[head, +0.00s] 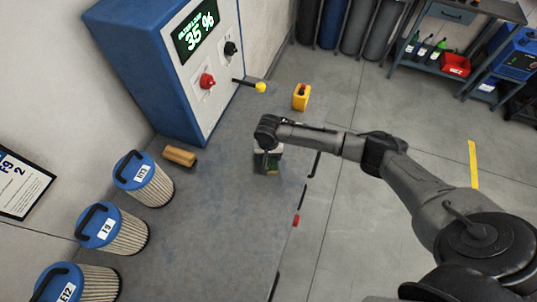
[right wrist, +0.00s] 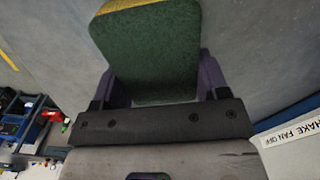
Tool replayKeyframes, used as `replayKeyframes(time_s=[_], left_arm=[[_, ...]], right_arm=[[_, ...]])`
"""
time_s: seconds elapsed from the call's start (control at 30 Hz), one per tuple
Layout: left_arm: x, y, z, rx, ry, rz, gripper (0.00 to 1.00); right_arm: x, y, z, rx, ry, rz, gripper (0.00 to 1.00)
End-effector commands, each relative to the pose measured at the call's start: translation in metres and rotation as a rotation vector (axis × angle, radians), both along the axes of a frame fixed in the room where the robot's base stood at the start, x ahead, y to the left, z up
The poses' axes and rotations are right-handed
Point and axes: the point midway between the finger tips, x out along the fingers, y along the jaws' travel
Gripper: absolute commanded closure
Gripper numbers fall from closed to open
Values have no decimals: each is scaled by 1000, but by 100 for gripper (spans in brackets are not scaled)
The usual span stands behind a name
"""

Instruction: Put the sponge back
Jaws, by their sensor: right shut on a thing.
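The sponge (right wrist: 150,55) has a dark green face and a yellow edge. In the right wrist view it sits between the purple fingers of my right gripper (right wrist: 160,82), which is shut on it. In the head view my right gripper (head: 268,150) points down over the grey surface, left of its dark edge. A little of the sponge (head: 271,167) shows below the wrist there; the arm hides the rest. I cannot tell whether the sponge touches the surface. My left gripper is not in view.
A blue cabinet (head: 118,65) with a 35 % display, knobs and a yellow-tipped lever (head: 260,87) stands at the back left. A brown block (head: 179,156) lies before it. Several blue-capped filters (head: 150,188) line the left. A yellow container (head: 301,97) stands behind my gripper. The middle surface is clear.

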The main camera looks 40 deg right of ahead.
Motion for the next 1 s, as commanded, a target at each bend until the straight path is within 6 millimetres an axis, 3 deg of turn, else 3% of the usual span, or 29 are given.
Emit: replayKeyframes(time_s=[0.23, 0.27, 0.5, 0.8, 1.0], left_arm=[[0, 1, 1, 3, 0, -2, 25], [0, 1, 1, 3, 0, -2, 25], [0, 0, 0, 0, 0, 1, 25], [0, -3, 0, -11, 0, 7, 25], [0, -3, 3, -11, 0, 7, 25]], right_arm=[[0, 0, -3, -1, 1, 0, 54], [0, 0, -3, 0, 0, 0, 30], [0, 0, -3, 0, 0, 0, 7], [0, -1, 0, -1, -1, 0, 7], [1, -1, 26, 0, -3, 1, 7]])
